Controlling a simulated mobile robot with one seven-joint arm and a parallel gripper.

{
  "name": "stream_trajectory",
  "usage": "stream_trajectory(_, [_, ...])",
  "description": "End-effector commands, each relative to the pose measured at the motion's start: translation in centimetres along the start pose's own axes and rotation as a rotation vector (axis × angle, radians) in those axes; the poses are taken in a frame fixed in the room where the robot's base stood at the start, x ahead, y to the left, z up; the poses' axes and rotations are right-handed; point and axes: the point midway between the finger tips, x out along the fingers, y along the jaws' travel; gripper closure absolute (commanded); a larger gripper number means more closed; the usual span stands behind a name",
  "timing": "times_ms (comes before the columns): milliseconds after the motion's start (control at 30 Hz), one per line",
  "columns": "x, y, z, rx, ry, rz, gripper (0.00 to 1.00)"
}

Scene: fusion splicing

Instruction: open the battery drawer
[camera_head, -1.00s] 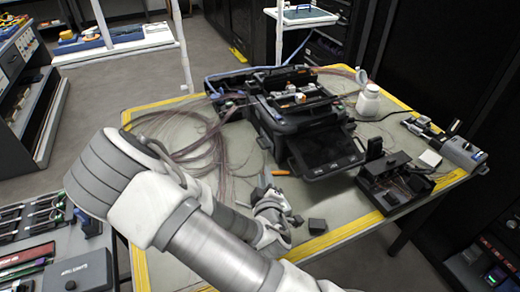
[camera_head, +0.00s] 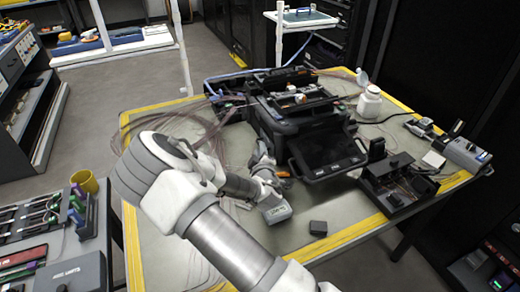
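The black fusion splicer (camera_head: 290,128) stands on the table with its top open and its screen (camera_head: 328,150) facing the front. I cannot make out its battery drawer; my arm and gripper are in front of part of its left front side. My gripper (camera_head: 262,152) is close beside the splicer's left front corner, left of the screen. Its fingertips are small and partly hidden, so I cannot tell whether they touch the splicer or are open or shut.
Thin fibres (camera_head: 170,122) spread over the table's left side.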

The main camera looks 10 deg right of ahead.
Motion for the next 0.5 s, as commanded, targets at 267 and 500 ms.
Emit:
stream_trajectory(267, [1.8, 0.0, 0.0, 0.001, -0.001, 0.001, 0.77])
stream_trajectory(500, [1.9, 0.0, 0.0, 0.001, -0.001, 0.001, 0.77])
